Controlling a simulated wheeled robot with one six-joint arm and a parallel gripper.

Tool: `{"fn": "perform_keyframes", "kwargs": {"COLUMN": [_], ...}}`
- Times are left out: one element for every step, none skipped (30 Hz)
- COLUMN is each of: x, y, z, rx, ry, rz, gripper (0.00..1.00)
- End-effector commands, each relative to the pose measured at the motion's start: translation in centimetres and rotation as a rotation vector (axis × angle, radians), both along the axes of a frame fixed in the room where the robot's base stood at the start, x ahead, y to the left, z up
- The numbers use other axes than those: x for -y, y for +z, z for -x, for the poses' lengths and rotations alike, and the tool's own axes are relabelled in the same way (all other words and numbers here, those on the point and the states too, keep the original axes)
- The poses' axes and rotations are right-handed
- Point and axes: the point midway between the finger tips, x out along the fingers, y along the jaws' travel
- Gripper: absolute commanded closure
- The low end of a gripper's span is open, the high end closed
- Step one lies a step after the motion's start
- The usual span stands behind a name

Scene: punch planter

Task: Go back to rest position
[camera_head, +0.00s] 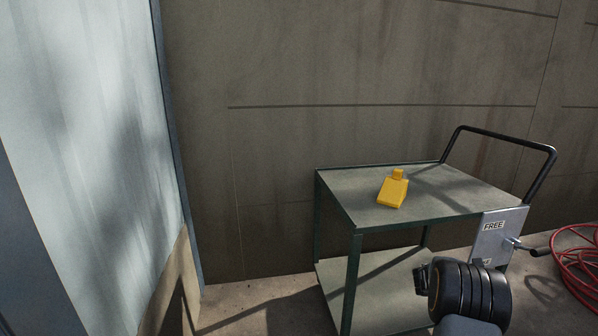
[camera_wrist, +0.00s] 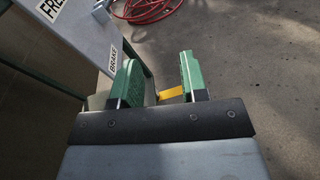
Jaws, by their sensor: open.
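My gripper (camera_head: 421,279) is in front of the cart at the lower right of the head view, beside its lower shelf. In the wrist view my gripper (camera_wrist: 158,72) has its two green fingers apart, with a clear gap between their tips. A small yellow patch (camera_wrist: 172,93) shows between the finger bases; I cannot tell what it belongs to.
A green-framed cart (camera_head: 351,285) carries a yellow bottle-shaped thing (camera_head: 393,191) on its top shelf. Its grey plate (camera_head: 490,246), marked FREE, has a lever (camera_head: 536,251) at the right. A red hose (camera_head: 575,268) lies coiled on the floor.

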Motion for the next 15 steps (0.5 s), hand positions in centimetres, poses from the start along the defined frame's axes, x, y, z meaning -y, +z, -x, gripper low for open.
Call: {"fn": "perform_keyframes", "kwargs": {"x": [-0.9, -1.3, -2.0, -2.6, -3.2, -4.0, -4.8, -5.6, -6.8, -7.8, -9.0, -10.7, -12.0, -13.3, -15.1], "y": [2.7, 3.5, 4.8, 5.8, 6.8, 8.4, 9.6, 11.0, 12.9, 14.5, 16.2, 18.4, 20.0, 21.5, 23.4], "z": [0.2, 0.4, 0.7, 1.0, 1.2, 1.7, 2.0, 2.4, 3.0, 3.5, 4.1, 5.0, 5.6, 6.3, 7.3], "rx": [0.035, 0.056, 0.088, 0.112, 0.136, 0.174, 0.204, 0.238, 0.287, 0.327, 0.371, 0.431, 0.478, 0.524, 0.583], "ry": [-0.011, -0.021, -0.035, -0.046, -0.059, -0.077, -0.091, -0.106, -0.128, -0.147, -0.170, -0.200, -0.224, -0.249, -0.284], "rz": [-0.023, -0.039, -0.062, -0.081, -0.101, -0.129, -0.154, -0.180, -0.220, -0.254, -0.290, -0.345, -0.388, -0.431, -0.490], "gripper": [0.60, 0.60, 0.60, 0.60, 0.60, 0.60, 0.60, 0.60, 0.60, 0.60, 0.60, 0.60, 0.60, 0.60, 0.60]}}
